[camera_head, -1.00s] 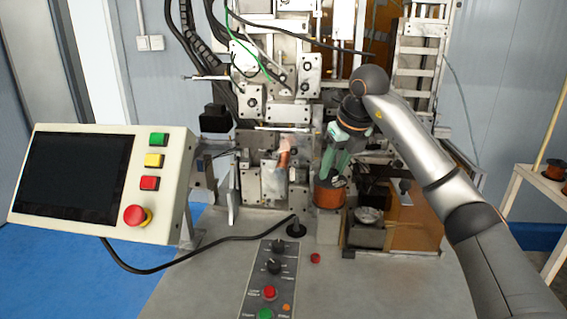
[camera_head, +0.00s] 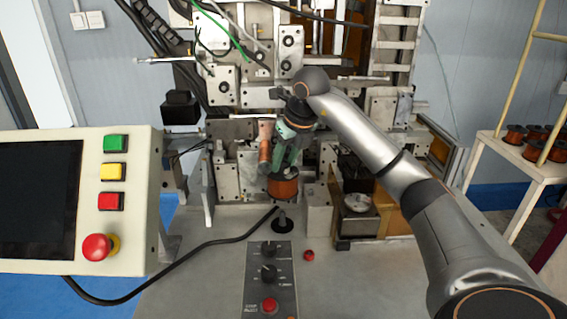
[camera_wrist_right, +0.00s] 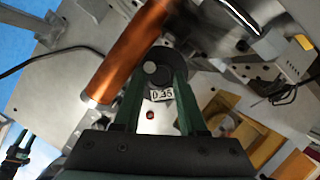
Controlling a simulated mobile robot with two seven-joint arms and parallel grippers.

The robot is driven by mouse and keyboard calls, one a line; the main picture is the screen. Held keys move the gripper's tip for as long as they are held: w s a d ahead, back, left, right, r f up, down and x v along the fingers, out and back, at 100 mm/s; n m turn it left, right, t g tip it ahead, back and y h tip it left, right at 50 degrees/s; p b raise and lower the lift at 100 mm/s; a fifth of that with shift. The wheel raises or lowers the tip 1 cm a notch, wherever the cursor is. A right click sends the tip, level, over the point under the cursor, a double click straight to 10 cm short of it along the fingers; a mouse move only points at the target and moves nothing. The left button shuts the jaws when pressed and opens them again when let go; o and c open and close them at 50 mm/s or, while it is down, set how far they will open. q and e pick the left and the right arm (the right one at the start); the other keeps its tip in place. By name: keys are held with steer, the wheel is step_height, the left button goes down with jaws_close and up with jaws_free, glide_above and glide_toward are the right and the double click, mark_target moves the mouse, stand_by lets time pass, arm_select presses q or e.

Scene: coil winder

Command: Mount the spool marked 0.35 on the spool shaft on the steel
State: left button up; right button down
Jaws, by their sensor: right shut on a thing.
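My right gripper (camera_head: 284,170) points down and its green fingers are shut on a copper-wound spool (camera_head: 284,188). In the right wrist view the fingers (camera_wrist_right: 158,100) flank a white tag reading 0.35 and the spool's dark round top (camera_wrist_right: 168,68). The spool shaft (camera_head: 282,222) stands on a round black base on the steel top. In the head view the spool hangs just above the shaft, roughly in line with it; a small gap shows, but its depth offset is hard to tell.
A copper roll (camera_head: 265,143) on the machine is close beside the gripper. A knob panel (camera_head: 269,275) and a small red part (camera_head: 309,255) are in front. The operator screen (camera_head: 110,205) stands left. More spools sit on a side rack (camera_head: 520,165).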

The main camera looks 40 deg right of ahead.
mark_target(287, 174)
steer(key=shift+w+f, duration=0.15)
steer(key=shift+f, duration=0.4)
steer(key=shift+f+b, duration=0.45)
steer(key=shift+f, duration=0.9)
step_height(287, 174, down, 2)
steer(key=shift+f+b, duration=0.15)
steer(key=shift+b, duration=1)
steer(key=shift+f, duration=0.25)
steer(key=shift+f+b, duration=0.35)
steer(key=shift+b, duration=0.05)
steer(key=shift+f+b, duration=0.45)
steer(key=shift+f, duration=0.2)
steer(key=shift+f+b, duration=0.7)
steer(key=shift+f, duration=0.4)
steer(key=shift+f, duration=0.15)
